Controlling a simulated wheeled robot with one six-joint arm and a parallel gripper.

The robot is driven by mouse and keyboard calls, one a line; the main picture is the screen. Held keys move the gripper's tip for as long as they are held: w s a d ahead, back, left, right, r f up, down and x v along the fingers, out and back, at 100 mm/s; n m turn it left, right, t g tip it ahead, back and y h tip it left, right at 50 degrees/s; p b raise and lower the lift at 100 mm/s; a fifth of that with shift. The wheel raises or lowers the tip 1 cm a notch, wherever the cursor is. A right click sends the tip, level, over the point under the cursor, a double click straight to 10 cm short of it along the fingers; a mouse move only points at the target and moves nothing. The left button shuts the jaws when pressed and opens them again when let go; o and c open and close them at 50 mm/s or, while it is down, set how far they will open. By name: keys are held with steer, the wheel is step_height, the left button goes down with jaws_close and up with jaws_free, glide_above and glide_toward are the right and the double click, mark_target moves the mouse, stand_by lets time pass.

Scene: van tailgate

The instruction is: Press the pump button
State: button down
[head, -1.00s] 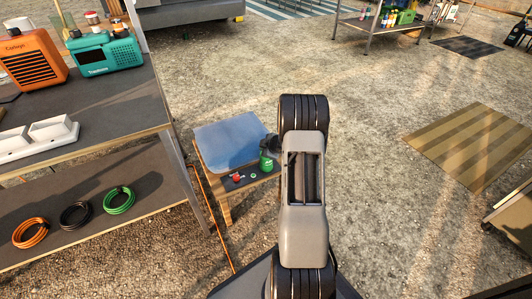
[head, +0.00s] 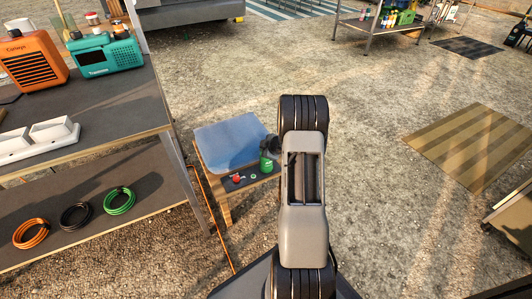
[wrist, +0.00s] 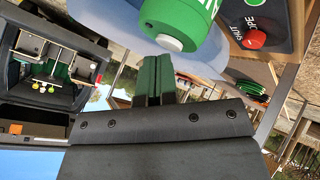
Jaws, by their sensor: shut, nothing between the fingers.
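A dark panel (head: 268,172) lies on the front edge of a low wooden stand. A red button (head: 237,179) sits on it, with a small green round piece (head: 253,177) to its right. A green cylinder (head: 266,163) with a white mark stands further right, partly hidden by my arm. In the wrist view, the red button (wrist: 254,39) is at top right beside white lettering, and the green cylinder (wrist: 181,22) with a pale round end is just beyond my fingertips. My gripper (wrist: 160,62) is shut and empty, its green fingers together. I cannot read which piece is labelled pump.
The stand has a blue-grey sheet (head: 228,138) on top. A shelf bench (head: 95,115) at left holds an orange heater (head: 33,60), a teal radio (head: 105,55) and coiled cables (head: 75,216). Open gravel lies to the right, with a striped mat (head: 470,147).

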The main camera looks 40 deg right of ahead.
steer(key=shift+r+p, duration=0.5)
step_height(320, 180, up, 6)
steer(key=p, duration=0.6)
steer(key=shift+p, duration=0.4)
